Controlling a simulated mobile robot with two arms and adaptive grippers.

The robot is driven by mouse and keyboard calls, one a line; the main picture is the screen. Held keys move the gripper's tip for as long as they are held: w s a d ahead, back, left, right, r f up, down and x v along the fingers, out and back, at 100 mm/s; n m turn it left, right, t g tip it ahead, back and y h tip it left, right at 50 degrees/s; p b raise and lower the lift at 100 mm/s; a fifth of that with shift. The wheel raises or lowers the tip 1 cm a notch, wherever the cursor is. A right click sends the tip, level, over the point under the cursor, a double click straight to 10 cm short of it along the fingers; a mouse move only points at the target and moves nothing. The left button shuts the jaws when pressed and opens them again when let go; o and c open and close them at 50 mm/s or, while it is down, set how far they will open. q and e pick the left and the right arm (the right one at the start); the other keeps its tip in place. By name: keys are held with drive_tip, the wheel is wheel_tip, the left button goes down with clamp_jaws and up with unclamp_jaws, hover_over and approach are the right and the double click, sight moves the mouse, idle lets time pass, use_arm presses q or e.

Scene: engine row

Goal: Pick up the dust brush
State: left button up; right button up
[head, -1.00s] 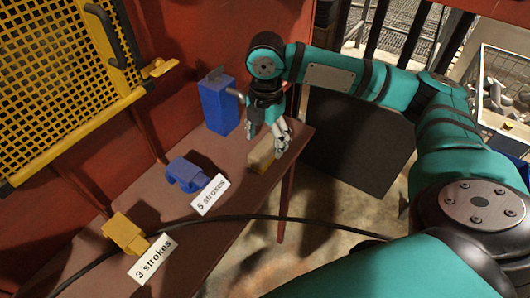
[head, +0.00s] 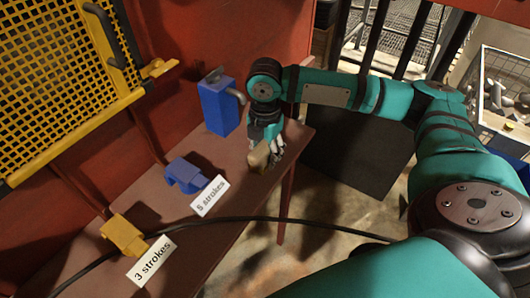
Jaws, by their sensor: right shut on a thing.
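The dust brush (head: 259,157), a small tan block, is at the right end of the brown table. My right gripper (head: 268,150) points down at it, with its fingers shut on it. The fingers hide part of the brush. I cannot tell whether the brush touches the table or is slightly above it. My left gripper is not in view.
A tall blue can (head: 218,108) stands just left of my right gripper. A blue block (head: 184,176) and a yellow block (head: 124,235) sit on the table (head: 190,236) by "5 strokes" and "3 strokes" labels. A black cable (head: 265,218) crosses the front.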

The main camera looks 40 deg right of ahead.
sight(266, 148)
drive_tip(key=c, duration=0.4)
drive_tip(key=shift+r, duration=0.1)
drive_tip(key=shift+r, duration=0.4)
drive_tip(key=r, duration=0.2)
drive_tip(key=shift+s+r, duration=0.25)
drive_tip(key=shift+r, duration=0.1)
drive_tip(key=s, duration=0.5)
drive_tip(key=s+a+r+p, duration=0.1)
drive_tip(key=s, duration=0.4)
drive_tip(key=s+a, duration=0.1)
drive_tip(key=s, duration=0.4)
drive_tip(key=shift+s+r, duration=0.2)
